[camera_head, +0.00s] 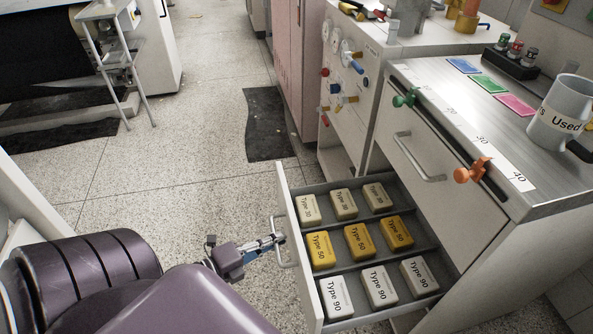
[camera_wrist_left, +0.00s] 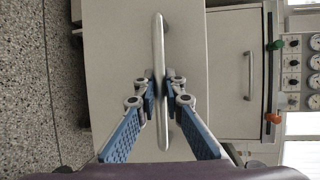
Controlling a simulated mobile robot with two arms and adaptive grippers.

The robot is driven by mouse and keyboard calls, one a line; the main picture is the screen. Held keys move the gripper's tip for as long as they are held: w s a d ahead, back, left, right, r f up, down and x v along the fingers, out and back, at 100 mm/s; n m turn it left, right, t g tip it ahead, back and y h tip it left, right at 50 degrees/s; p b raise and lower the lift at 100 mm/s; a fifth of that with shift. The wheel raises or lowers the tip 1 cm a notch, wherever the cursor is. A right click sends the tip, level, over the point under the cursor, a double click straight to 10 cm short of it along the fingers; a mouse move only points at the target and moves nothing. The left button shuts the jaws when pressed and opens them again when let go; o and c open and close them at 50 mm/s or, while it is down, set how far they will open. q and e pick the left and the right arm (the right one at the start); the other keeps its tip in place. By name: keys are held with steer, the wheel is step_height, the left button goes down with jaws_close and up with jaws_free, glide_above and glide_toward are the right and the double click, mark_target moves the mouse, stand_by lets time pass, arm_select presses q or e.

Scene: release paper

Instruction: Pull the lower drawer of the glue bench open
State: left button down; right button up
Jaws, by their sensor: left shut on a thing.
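The lower drawer (camera_head: 289,195) of the glue bench (camera_head: 478,238) is pulled far out, its inside showing. It holds rows of small boxes: grey-beige at the back, yellow "Type 50" boxes (camera_head: 358,241) in the middle, white "Type 90" boxes (camera_head: 379,287) in front. My left gripper (camera_head: 277,239) is shut on the drawer's bar handle (camera_wrist_left: 158,40). In the left wrist view my blue-padded fingers (camera_wrist_left: 160,88) close on the bar from both sides, in front of the pale drawer front (camera_wrist_left: 115,60). My right gripper is not in view.
The upper drawer (camera_head: 440,200) is shut, its handle (camera_head: 418,158) above the open drawer. Green (camera_head: 404,98) and orange (camera_head: 472,171) knobs stick out at the bench top's edge. A mug (camera_head: 562,112) stands on top. Speckled floor (camera_head: 170,165) left of the drawer is clear.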

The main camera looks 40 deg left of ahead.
arm_select(q)
steer(key=shift+s+a, duration=0.8)
steer(key=shift+s, duration=0.25)
steer(key=c, duration=2)
jaws_free()
steer(key=v, duration=1.2)
